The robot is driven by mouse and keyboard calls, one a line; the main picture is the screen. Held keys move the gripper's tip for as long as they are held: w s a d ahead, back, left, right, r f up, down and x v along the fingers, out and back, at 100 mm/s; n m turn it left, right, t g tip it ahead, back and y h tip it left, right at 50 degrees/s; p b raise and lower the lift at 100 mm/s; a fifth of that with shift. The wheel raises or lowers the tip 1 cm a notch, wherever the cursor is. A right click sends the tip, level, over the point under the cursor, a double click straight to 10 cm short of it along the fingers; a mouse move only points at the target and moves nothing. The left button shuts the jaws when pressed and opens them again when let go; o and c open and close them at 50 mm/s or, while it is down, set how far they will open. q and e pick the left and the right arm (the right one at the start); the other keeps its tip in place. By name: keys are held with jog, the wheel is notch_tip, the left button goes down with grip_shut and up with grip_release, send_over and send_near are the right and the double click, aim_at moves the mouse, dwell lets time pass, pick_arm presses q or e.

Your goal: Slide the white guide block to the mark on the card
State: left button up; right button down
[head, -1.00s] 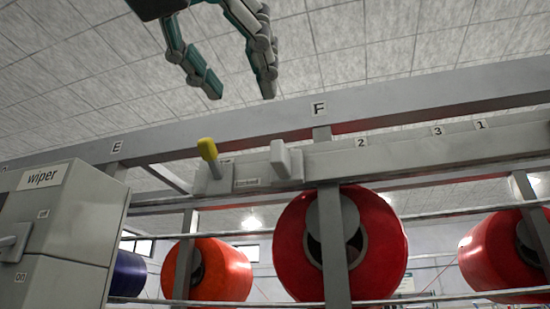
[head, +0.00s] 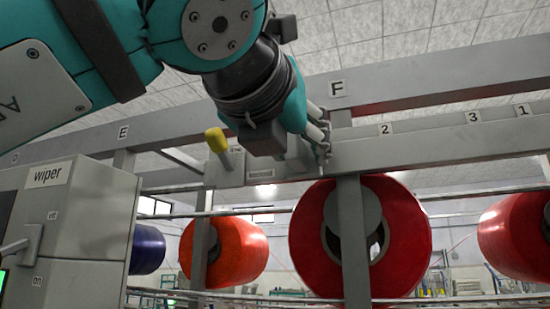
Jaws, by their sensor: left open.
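My left gripper (head: 321,135) reaches in from the upper left, in front of the rail (head: 430,148), and is open. Its fingers point away from me beside the post under the F label. The white guide block is hidden behind my gripper and wrist, so I cannot tell whether the fingers touch it. The rail carries the marks 2 (head: 385,129), 3 (head: 473,116) and 1 (head: 522,110) to the right. I cannot see a card that I can make out. My right gripper is not in view.
A yellow-knobbed lever (head: 216,140) stands on the rail just left of my gripper. A grey wiper box (head: 75,225) is at the left. A large red bobbin (head: 405,240) and an orange one (head: 240,250) hang below. The rail right of my gripper looks clear.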

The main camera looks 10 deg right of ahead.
pick_arm(q)
grip_shut()
dwell(0.4)
